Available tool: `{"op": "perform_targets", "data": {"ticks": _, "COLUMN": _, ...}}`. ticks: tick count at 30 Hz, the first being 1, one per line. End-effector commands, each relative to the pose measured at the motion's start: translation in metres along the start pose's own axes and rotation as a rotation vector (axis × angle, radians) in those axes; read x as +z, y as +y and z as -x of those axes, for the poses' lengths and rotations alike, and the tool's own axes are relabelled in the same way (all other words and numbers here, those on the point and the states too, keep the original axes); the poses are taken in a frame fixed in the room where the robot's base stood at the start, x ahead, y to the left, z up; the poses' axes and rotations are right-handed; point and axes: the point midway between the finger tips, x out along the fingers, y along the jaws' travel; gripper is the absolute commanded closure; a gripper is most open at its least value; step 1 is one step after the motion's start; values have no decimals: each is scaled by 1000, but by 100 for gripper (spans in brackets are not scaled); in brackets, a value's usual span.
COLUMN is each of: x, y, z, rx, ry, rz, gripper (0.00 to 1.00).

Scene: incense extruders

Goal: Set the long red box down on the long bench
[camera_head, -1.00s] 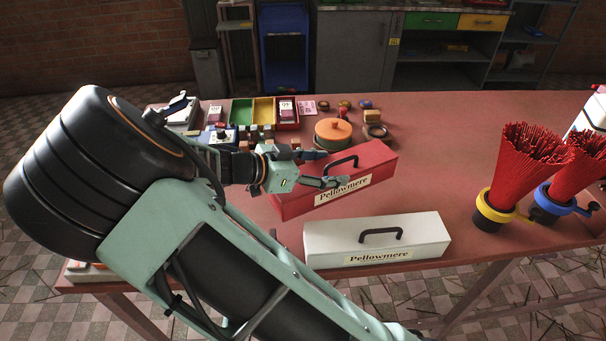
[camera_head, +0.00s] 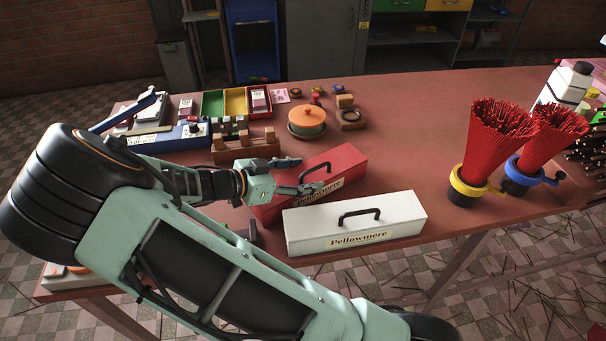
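The long red box (camera_head: 344,163) has a dark handle and a "Pellowmere" label partly covered by a finger. It sits at or just above the long bench (camera_head: 420,130), behind the white box; its lower front is partly hidden, so I cannot tell whether it touches the bench. The arm covers the bench's front left.
A white box (camera_head: 400,214) with the same label stands close in front of the red box. An orange-lidded round pot (camera_head: 307,117) and a wooden block rack (camera_head: 245,146) are behind. Red stick bundles (camera_head: 495,140) stand at right. The bench's back middle is clear.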

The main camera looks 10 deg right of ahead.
Motion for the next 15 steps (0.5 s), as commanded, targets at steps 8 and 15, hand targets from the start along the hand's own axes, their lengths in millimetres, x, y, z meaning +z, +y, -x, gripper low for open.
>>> {"op": "perform_targets", "data": {"ticks": 8, "x": 0, "y": 0, "z": 0, "rx": 0, "ry": 0, "rz": 0, "gripper": 21}}
{"op": "perform_targets", "data": {"ticks": 15, "x": -2, "y": 0, "z": 3, "rx": -2, "ry": -1, "rz": 0, "gripper": 21}}
